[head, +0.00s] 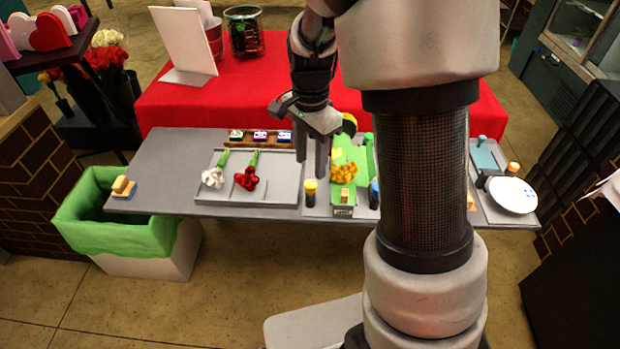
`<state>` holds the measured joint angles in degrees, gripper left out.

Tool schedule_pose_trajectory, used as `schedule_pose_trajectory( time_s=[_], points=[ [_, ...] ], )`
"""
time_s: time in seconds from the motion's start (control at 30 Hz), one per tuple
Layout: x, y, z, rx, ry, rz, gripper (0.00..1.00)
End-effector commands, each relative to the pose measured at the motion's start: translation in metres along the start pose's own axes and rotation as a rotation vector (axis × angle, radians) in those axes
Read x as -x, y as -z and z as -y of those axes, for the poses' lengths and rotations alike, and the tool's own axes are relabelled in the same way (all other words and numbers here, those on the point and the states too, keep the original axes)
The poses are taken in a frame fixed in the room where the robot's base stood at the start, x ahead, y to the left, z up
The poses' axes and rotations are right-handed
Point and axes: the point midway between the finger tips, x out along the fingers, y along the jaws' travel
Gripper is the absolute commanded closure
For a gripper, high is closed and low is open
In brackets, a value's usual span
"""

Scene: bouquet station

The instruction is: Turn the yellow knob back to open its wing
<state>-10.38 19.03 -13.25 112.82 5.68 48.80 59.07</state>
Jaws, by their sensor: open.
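The yellow knob (310,187) is a short black post with a yellow cap near the table's front edge. My gripper (321,172) points down with its two fingers apart, just above and beside the knob. I cannot tell whether a finger touches it. The green wing (345,153) area lies to the right of the knob, with a yellow-orange flower (344,172) over it. Which wing belongs to the yellow knob, and how far it is turned, is too small to tell. A blue-capped knob (374,193) stands further right, partly hidden by my arm.
A grey tray (215,193) with a white flower (213,178) and a red flower (247,179) lies on the left. A wooden rack (262,144) with small boxes is behind it. A green-lined bin (115,235) stands at the table's left front. A white plate (513,195) is at right.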

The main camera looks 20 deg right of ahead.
Motion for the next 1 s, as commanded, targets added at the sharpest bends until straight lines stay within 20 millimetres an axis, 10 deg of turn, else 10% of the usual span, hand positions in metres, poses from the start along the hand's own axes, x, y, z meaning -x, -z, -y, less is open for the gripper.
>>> schedule_pose_trajectory(
  time_s=[0.3,0.73,1.0],
  points=[
    [-0.056,0.000,-0.001,0.000,-0.002,0.001,0.57],
    [-0.066,0.000,0.000,0.000,0.001,0.000,0.57],
    [-0.066,0.000,0.000,0.000,0.001,0.000,0.98]
  ],
)
